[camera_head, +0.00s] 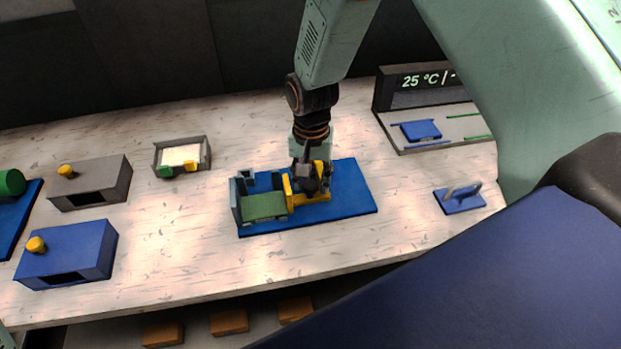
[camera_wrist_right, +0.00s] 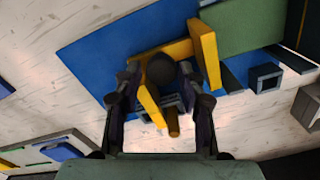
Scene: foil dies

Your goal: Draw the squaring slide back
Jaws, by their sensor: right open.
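The squaring slide, a yellow frame (camera_head: 287,187) with an upright plate, sits on a blue base plate (camera_head: 352,183). It shows in the right wrist view as a yellow plate and bars (camera_wrist_right: 207,55), with a dark round knob (camera_wrist_right: 160,70) between them. A green block (camera_head: 264,207) stands beside the plate, within grey walls (camera_head: 236,205). My right gripper (camera_head: 313,182) is down at the slide. In the wrist view its open fingers (camera_wrist_right: 157,78) are on both sides of the knob; whether they touch it is unclear. My left gripper is not in view.
A grey box (camera_head: 95,185) and a blue box (camera_head: 70,258), each with a yellow knob, stand left. A small tray (camera_head: 207,152) is behind. A display unit (camera_head: 420,92) and a blue handled block (camera_head: 460,200) are at right. The front middle table is clear.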

